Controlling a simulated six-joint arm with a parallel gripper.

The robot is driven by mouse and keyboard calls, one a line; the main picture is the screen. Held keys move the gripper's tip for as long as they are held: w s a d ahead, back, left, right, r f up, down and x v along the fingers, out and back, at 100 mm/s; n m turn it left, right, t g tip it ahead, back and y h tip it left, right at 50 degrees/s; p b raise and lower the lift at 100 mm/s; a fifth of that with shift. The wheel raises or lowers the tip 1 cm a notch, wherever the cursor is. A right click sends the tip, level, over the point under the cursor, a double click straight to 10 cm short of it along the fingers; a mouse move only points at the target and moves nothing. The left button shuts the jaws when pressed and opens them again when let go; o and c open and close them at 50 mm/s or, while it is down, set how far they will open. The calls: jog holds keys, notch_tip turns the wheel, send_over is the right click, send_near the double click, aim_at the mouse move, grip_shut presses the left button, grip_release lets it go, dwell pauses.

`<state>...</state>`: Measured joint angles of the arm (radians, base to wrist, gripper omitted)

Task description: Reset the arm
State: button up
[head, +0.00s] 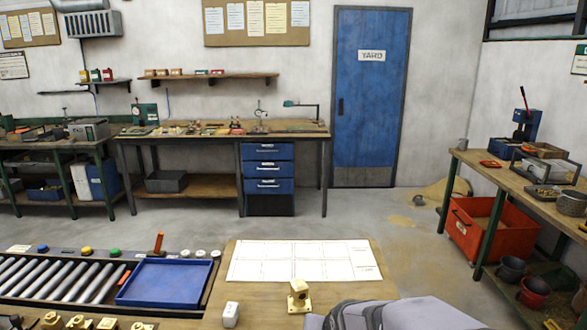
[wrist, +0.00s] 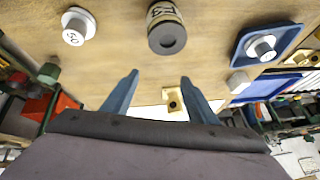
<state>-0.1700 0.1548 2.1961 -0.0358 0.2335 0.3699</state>
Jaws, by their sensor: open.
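My gripper (wrist: 160,77) shows in the wrist view with its two blue-grey fingers spread apart and nothing between their tips. A brass block with a hole (wrist: 174,100) shows beyond the fingers; I cannot tell how far away it is. In the head view a brass part (head: 298,297) stands on the wooden table near the front edge of a white printed sheet (head: 300,261). The grey casing of my arm fills the bottom right of the head view, and my fingers are not visible there.
A small pale block (head: 231,314) stands left of the brass part. A blue tray (head: 165,283) lies by the rollers (head: 60,278); several brass parts (head: 77,322) sit at lower left. The wrist view shows a labelled cylinder (wrist: 166,30), a white disc (wrist: 77,26) and a blue dish (wrist: 243,45).

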jog(key=s+g, duration=0.1)
jog(key=s, duration=0.4)
jog(key=s+d+f+n+g, duration=0.1)
jog(key=s+g, duration=0.1)
jog(key=s, duration=0.3)
jog(key=s+d+f+g, duration=0.1)
jog(key=s+g, duration=0.1)
jog(key=s, duration=0.3)
jog(key=shift+d+f+h, duration=0.1)
jog(key=shift+d+h, duration=0.1)
jog(key=shift+h, duration=0.2)
jog(key=s+d+f+n+g+b, duration=0.1)
jog(key=s+d+f+b, duration=0.1)
jog(key=s+d+f, duration=0.2)
jog(key=shift+s+d+f+b, duration=0.2)
jog(key=shift+s+d+b, duration=0.25)
jog(key=shift+s, duration=1.35)
